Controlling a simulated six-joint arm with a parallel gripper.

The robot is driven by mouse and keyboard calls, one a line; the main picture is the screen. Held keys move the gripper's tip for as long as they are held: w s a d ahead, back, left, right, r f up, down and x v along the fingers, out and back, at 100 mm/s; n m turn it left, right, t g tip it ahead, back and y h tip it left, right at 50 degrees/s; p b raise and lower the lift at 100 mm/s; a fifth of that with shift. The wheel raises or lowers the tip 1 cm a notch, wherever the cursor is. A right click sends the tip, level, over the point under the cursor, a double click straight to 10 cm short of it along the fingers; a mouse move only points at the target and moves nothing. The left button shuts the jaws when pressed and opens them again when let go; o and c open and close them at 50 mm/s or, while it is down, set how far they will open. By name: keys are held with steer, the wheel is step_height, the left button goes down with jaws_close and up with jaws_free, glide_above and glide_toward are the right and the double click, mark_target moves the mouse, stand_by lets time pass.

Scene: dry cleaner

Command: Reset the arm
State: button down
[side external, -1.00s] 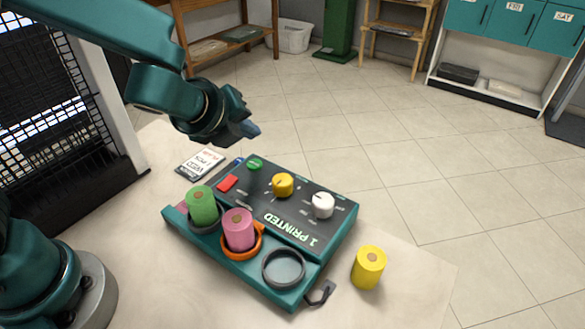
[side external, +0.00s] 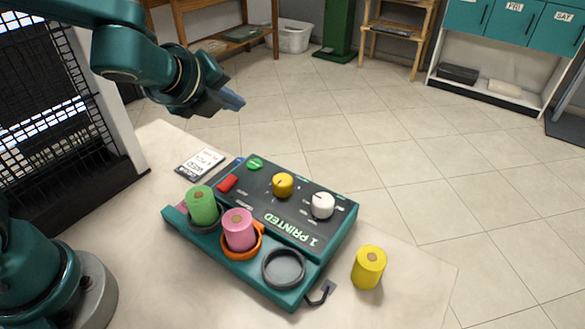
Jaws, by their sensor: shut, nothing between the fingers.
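My gripper (side external: 228,100) is shut and empty, in the air above and behind the far left end of the teal control box (side external: 345,222). It touches nothing. The box has a green button (side external: 255,163), a red switch (side external: 228,183), a yellow knob (side external: 283,184) and a white knob (side external: 323,204), and its display reads "1 PRINTED". On its front ledge, a green roll (side external: 202,205) stands in a dark ring and a pink roll (side external: 238,229) stands in an orange ring (side external: 241,254). A third, dark ring (side external: 284,268) is empty.
A yellow roll (side external: 369,267) stands on the table (side external: 420,280), right of the box. A printed card (side external: 200,163) lies at the box's far left. A black mesh panel (side external: 65,110) stands at the left. The air above the box is clear.

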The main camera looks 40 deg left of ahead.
steer(key=s+a+r+n+g+y, duration=0.1)
steer(key=s+a+r+n, duration=0.35)
steer(key=s+n, duration=0.6)
steer(key=s+d+f+n+g+h, duration=0.3)
steer(key=s+n, duration=0.5)
steer(key=n, duration=0.4)
steer(key=shift+s+d+f, duration=0.2)
steer(key=shift+d+f, duration=0.45)
steer(key=shift+f, duration=0.15)
steer(key=shift+n, duration=0.25)
